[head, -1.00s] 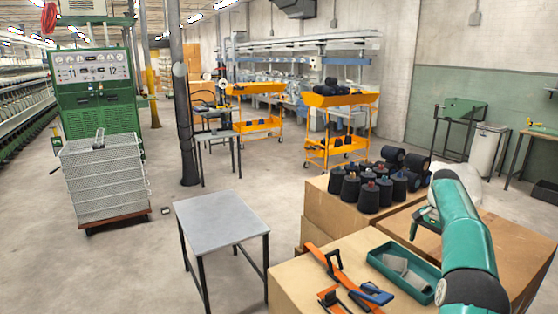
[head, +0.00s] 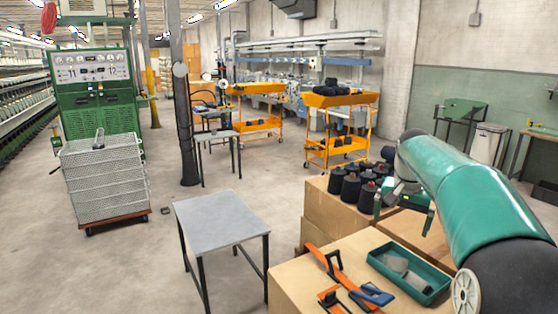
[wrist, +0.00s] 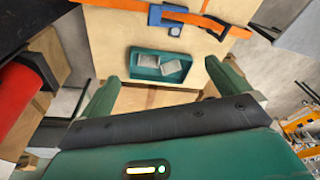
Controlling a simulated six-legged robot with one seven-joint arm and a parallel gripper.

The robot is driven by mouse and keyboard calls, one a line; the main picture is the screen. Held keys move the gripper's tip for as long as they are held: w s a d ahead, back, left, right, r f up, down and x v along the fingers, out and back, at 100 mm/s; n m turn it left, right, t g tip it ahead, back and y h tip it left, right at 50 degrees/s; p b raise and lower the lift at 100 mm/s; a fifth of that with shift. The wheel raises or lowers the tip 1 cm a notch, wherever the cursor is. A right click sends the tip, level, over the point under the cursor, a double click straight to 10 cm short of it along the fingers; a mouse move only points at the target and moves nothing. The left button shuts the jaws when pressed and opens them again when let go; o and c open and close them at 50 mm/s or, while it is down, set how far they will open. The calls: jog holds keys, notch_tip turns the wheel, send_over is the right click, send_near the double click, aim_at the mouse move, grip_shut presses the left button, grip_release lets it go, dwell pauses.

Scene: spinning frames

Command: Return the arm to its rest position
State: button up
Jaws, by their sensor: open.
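My teal arm (head: 465,185) reaches in from the right edge of the head view and bends down at its far end. My gripper (head: 403,209) hangs in front of the dark yarn cones, over the cardboard boxes. In the wrist view my gripper (wrist: 162,76) shows two green fingers spread wide apart. Nothing is held between them. Beyond the fingers lies a teal tray (wrist: 147,64) with pale grey pieces in it, clear of the fingertips. Part of the cone group is hidden behind my arm.
Dark yarn cones (head: 351,188) stand on a cardboard box (head: 318,215). The teal tray (head: 377,261) and orange strap-like tools (head: 335,268) lie on the front box. A grey table (head: 222,220) stands left of the boxes. Orange carts (head: 338,100) stand behind, with open floor between.

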jog(key=s+a+r+n+t, duration=0.1)
jog(key=s+a+r+n, duration=0.15)
jog(key=s+a, duration=0.5)
jog(key=s+a+f+n+t, duration=0.1)
jog(key=s+a+f+n, duration=0.1)
jog(key=s, duration=1)
jog(key=s+a+f+n+t+y, duration=0.1)
jog(key=s+a+f, duration=0.4)
jog(key=s, duration=0.7)
jog(key=shift+f+n+t, duration=0.3)
jog(key=shift+f+n, duration=0.2)
jog(key=shift+n, duration=0.05)
jog(key=shift+a, duration=0.1)
